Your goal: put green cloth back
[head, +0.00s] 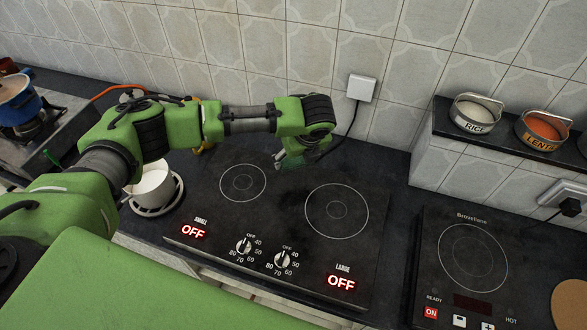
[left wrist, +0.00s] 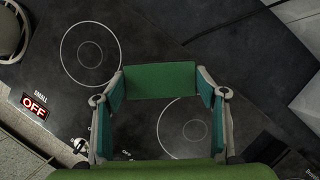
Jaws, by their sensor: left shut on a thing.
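My left gripper (head: 283,158) is above the back edge of the black two-ring cooktop (head: 278,222), near the wall side. In the left wrist view the gripper (left wrist: 160,88) has its two fingers on either side of a flat green piece, the green cloth (left wrist: 160,80), which spans between the fingertips. The fingers are shut on it. In the head view the cloth is small and dark green under the gripper, partly hidden by it. My right gripper is not in view.
A white pot (head: 152,186) stands on a round base left of the cooktop. A second cooktop (head: 472,262) is at the right. Rice (head: 477,113) and lentil (head: 543,130) containers stand on a raised ledge. A blue pot (head: 18,103) is at far left. A socket (head: 361,88) with a cable is on the wall.

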